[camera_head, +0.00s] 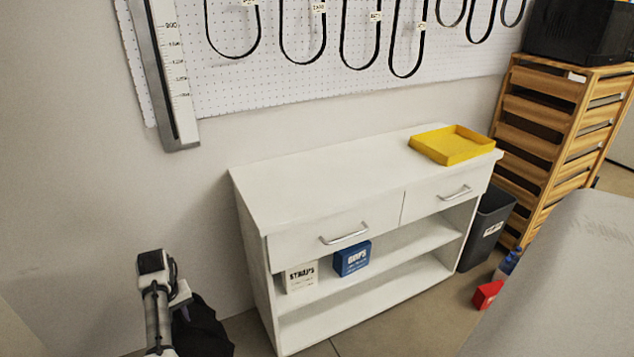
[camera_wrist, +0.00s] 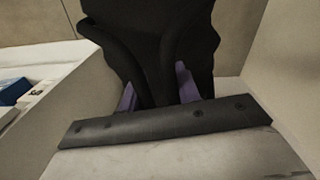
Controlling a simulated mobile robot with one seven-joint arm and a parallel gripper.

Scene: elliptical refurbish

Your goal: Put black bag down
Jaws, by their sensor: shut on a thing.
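The black bag (camera_head: 203,328) hangs at the lower left of the head view, beside and behind my arm. In the wrist view the black bag (camera_wrist: 150,40) fills the upper middle, with its straps running down to my gripper (camera_wrist: 160,92). My gripper is shut on the bag; purplish finger parts show on both sides of the straps.
The white cabinet (camera_head: 310,185) has drawers, open shelves and a yellow tray (camera_head: 452,144) on top. A white box (camera_head: 301,277) and blue box (camera_head: 352,257) sit on its shelf. A grey bin (camera_head: 487,228) and wooden rack (camera_head: 560,130) stand right. Floor shows in front of the cabinet.

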